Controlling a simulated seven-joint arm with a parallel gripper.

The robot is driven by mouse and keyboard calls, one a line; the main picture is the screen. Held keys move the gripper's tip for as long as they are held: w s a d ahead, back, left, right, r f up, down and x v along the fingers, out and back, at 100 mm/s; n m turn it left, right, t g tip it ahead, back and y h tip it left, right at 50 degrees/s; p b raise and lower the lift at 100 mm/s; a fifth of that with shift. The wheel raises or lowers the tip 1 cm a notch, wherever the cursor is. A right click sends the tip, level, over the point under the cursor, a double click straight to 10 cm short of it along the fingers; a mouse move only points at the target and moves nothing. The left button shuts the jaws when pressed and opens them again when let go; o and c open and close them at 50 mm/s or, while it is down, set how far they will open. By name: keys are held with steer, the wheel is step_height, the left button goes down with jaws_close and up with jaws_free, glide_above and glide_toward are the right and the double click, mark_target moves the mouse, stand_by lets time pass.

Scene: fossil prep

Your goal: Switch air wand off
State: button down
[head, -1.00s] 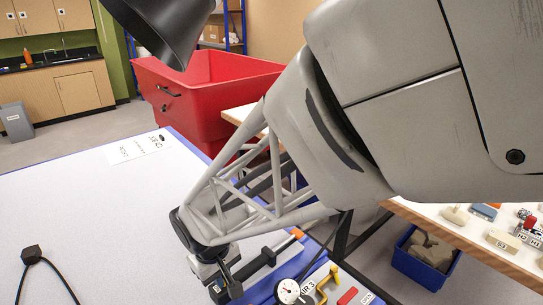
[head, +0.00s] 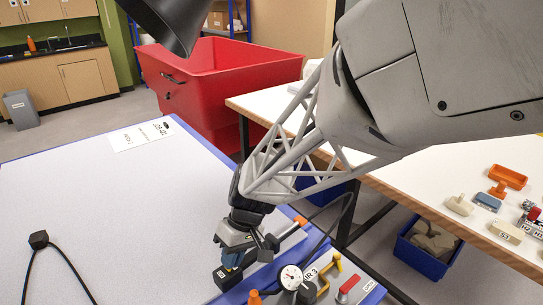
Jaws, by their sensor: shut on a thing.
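A black block (head: 226,279) with a small label shows just below the fingers. A round white gauge (head: 291,277) stands to the right, with an AIR 3 label (head: 311,274) beside it. A yellow lever (head: 334,262) and a red-handled part (head: 348,285) sit farther right. I cannot tell the switch's position.
An orange knob (head: 254,297) stands near the bottom edge. A black clip with cable (head: 39,239) lies at the left of the bench (head: 120,210), whose middle is clear. A red bin (head: 205,75) stands behind. A second table (head: 420,170) with several parts is right.

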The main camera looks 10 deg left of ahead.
stand_by(0.4)
steer(key=c, duration=1.2)
jaws_free()
steer(key=shift+c, duration=0.2)
steer(key=v, duration=0.7)
steer(key=shift+w+d+r, duration=0.15)
steer(key=shift+w+r, duration=0.05)
steer(key=shift+r, duration=0.1)
steer(key=shift+d, duration=0.1)
